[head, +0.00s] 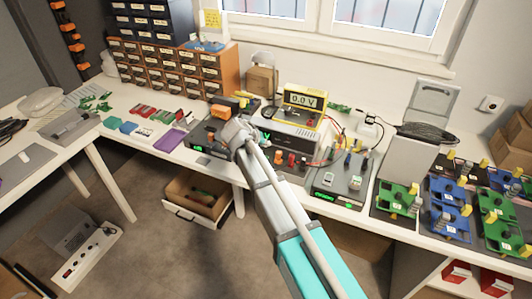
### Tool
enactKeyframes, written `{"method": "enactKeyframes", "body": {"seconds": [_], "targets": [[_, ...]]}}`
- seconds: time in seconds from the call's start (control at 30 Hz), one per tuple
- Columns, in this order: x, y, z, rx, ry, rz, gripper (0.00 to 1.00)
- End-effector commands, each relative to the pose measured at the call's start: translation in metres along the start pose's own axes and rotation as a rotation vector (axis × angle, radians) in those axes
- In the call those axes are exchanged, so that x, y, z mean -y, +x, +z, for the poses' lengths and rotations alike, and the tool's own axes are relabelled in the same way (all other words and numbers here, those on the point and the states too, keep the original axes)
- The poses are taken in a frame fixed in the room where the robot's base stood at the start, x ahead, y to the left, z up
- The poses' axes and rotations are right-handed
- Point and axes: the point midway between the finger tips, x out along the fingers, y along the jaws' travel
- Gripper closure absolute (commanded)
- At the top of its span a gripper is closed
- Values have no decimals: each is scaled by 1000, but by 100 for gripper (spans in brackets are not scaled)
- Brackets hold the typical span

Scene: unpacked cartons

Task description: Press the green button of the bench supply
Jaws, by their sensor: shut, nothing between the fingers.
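Several electronic units stand along the white bench. A dark unit with a green display (334,188) sits right of my arm. Another dark unit (196,139) with a small green light on its front sits left of my gripper. I cannot tell for certain which is the bench supply, and a green button is too small to make out. My gripper (236,133) is shut and empty at the end of my arm, over the bench between the left unit and the pale instrument (287,137). My arm hides part of the bench and unit fronts there.
A yellow meter (303,100) reading 0.0 V stands on the pale instrument, with cables running right. Drawer cabinets (170,66) stand behind at left. Green and blue circuit boards (398,198) fill the right bench.

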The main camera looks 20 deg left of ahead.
Motion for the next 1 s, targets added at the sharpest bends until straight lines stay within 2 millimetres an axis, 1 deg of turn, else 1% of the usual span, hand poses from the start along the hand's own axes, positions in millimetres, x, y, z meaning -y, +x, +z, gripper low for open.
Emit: {"method": "enactKeyframes", "body": {"seconds": [0.03, 0.1, 0.3, 0.87, 1.0], "targets": [[-4, -5, -4, 0, 0, 0, 100], [-6, -9, -6, 0, 0, 0, 100], [-11, -15, -11, 0, 0, 0, 100], [-10, -14, -11, 0, 0, 0, 100], [-18, -12, -7, 11, 4, -1, 100]]}}
